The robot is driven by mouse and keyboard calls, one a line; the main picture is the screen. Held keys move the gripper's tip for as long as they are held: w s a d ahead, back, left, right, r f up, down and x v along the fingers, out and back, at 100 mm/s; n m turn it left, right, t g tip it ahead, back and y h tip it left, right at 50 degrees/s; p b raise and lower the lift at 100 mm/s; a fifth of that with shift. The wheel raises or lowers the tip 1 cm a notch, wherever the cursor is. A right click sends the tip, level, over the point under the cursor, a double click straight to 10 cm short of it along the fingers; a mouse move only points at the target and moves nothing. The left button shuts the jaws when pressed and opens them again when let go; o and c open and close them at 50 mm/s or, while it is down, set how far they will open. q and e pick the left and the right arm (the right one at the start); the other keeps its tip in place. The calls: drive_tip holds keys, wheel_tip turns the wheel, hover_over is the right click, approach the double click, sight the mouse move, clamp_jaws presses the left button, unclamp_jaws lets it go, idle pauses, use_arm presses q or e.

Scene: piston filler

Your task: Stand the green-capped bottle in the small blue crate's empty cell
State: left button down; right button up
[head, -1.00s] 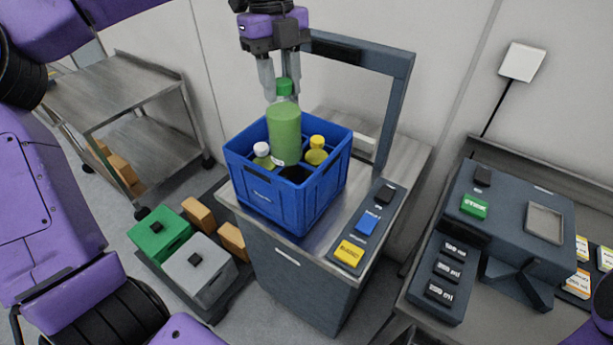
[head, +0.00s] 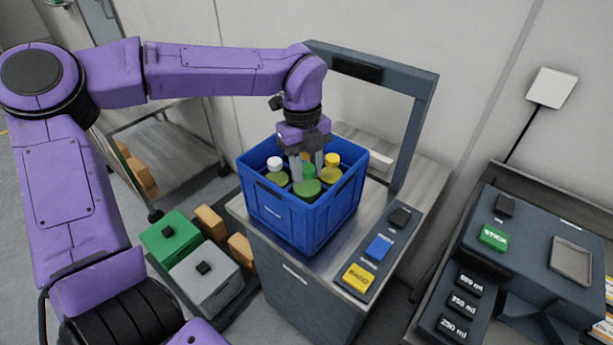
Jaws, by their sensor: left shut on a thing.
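The green-capped bottle (head: 307,187) with green contents stands low inside the small blue crate (head: 290,222), toward its front. Only its shoulder and part of its cap show, and the crate wall hides its base. My left gripper (head: 307,172) points down over the crate and is shut on this bottle near its cap. A white-capped bottle (head: 275,165) stands in the crate to the left, and a yellow-capped bottle (head: 332,161) to the right. I cannot see whether the bottle touches the cell floor. My right gripper is not in view.
The crate sits on a metal-topped cabinet under a dark frame (head: 420,100). A button panel (head: 378,246) lies right of the crate. Green (head: 166,238) and grey (head: 205,281) boxes stand low at left. A dark machine (head: 530,245) is at right.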

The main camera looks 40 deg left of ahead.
use_arm(q)
drive_tip(key=shift+f, duration=1.7)
drive_tip(key=c, duration=0.7)
unclamp_jaws()
drive_tip(key=shift+f, duration=0.1)
drive_tip(key=shift+c, duration=0.2)
wheel_tip(320, 180, up, 12)
drive_tip(key=a, duration=0.1)
drive_tip(key=shift+w+a+b, duration=0.15)
drive_tip(key=shift+w+b, duration=0.2)
drive_tip(key=shift+b, duration=0.05)
